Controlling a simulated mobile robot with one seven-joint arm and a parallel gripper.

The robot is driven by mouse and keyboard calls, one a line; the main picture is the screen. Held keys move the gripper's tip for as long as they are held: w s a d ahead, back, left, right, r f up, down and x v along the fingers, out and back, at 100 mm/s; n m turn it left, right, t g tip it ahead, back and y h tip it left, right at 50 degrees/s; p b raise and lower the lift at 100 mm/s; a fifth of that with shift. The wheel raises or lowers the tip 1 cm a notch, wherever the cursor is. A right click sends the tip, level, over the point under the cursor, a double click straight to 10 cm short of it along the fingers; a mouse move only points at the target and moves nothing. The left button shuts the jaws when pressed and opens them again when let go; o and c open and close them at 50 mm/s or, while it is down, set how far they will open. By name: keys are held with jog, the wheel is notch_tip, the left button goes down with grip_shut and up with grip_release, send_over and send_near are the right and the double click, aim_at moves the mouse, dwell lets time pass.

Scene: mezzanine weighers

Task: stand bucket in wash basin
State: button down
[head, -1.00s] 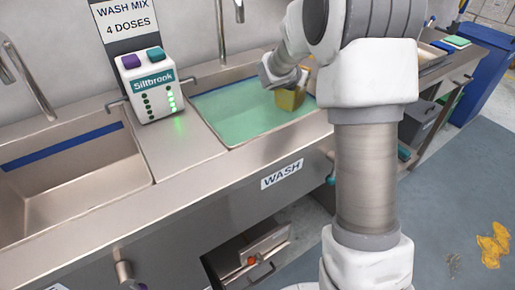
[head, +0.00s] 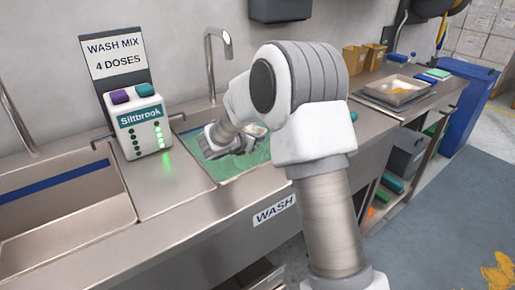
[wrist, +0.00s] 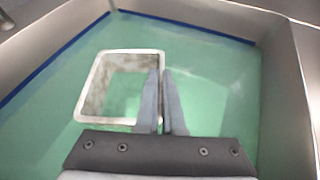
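The bucket (wrist: 92,80) has a square, pale rim and greyish inner walls in the wrist view; green shows inside it. In the head view only a small pale part of it (head: 257,130) shows behind my arm. It is in the wash basin (head: 190,128), over or in the green liquid (wrist: 225,90); whether it touches the floor I cannot tell. My gripper (wrist: 160,72) has its fingers close together, one on each side of the bucket's right wall, and looks shut on it. In the head view my gripper (head: 222,145) reaches down into the basin.
A Siltbrook dispenser (head: 138,122) with purple and teal buttons stands left of the basin, by an empty-looking sink (head: 65,205). A tap (head: 210,65) rises behind. Two tan containers (head: 354,58) and a tray (head: 397,88) are on the right counter.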

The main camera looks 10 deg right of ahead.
aim_at(258, 149)
jog(key=shift+f+b, duration=0.45)
jog(key=shift+f, duration=1.2)
jog(key=shift+f+b, duration=0.55)
jog(key=shift+b, duration=0.1)
jog(key=c, duration=1)
grip_release()
jog(key=shift+c, duration=0.2)
